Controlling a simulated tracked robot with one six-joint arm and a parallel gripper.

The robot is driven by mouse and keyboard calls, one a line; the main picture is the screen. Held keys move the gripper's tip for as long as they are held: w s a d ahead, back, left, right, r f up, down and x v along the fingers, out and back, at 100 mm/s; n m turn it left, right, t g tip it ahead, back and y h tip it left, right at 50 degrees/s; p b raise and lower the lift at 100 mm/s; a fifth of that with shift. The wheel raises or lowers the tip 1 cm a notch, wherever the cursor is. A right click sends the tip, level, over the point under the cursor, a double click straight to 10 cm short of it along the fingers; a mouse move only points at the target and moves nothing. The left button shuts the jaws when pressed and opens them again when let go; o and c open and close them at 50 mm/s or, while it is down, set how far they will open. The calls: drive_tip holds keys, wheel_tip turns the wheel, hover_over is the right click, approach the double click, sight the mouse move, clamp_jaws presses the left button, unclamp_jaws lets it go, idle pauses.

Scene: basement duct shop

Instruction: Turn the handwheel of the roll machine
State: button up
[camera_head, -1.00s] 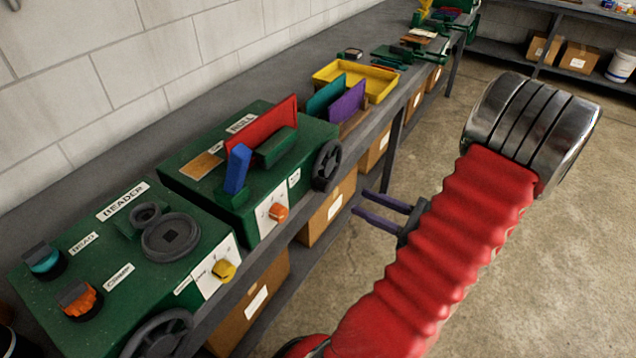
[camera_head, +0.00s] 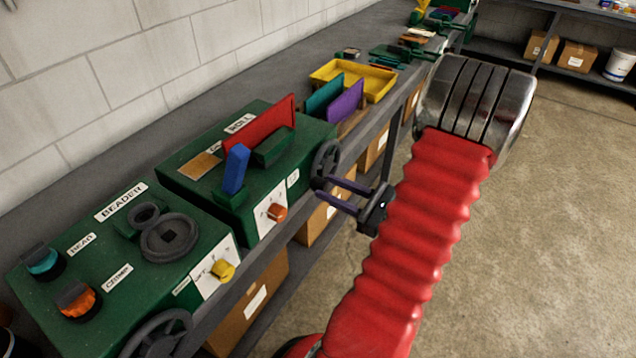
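The roll machine (camera_head: 316,131) is a green box on the bench, labelled ROLL, with a red plate and a blue lever on top. Its handwheel (camera_head: 325,160) is dark and spoked, on the box's right end. My gripper (camera_head: 319,189) has two purple fingers held apart with nothing seen between them. The fingertips point left at the lower part of the handwheel and overlap its lower edge in the picture. I cannot tell whether they touch it. The handwheel's upper part shows clear.
The beader (camera_head: 80,215), with its own dark handwheel (camera_head: 160,335), stands left of the roll machine. An orange knob (camera_head: 276,212) is on the roll machine's front. A yellow tray (camera_head: 378,88) lies farther along the bench. Cardboard boxes sit below. The floor at right is clear.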

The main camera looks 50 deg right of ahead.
drive_tip(key=shift+w+a, duration=0.2)
drive_tip(key=shift+w, duration=2)
drive_tip(key=shift+c, duration=0.7)
clamp_jaws()
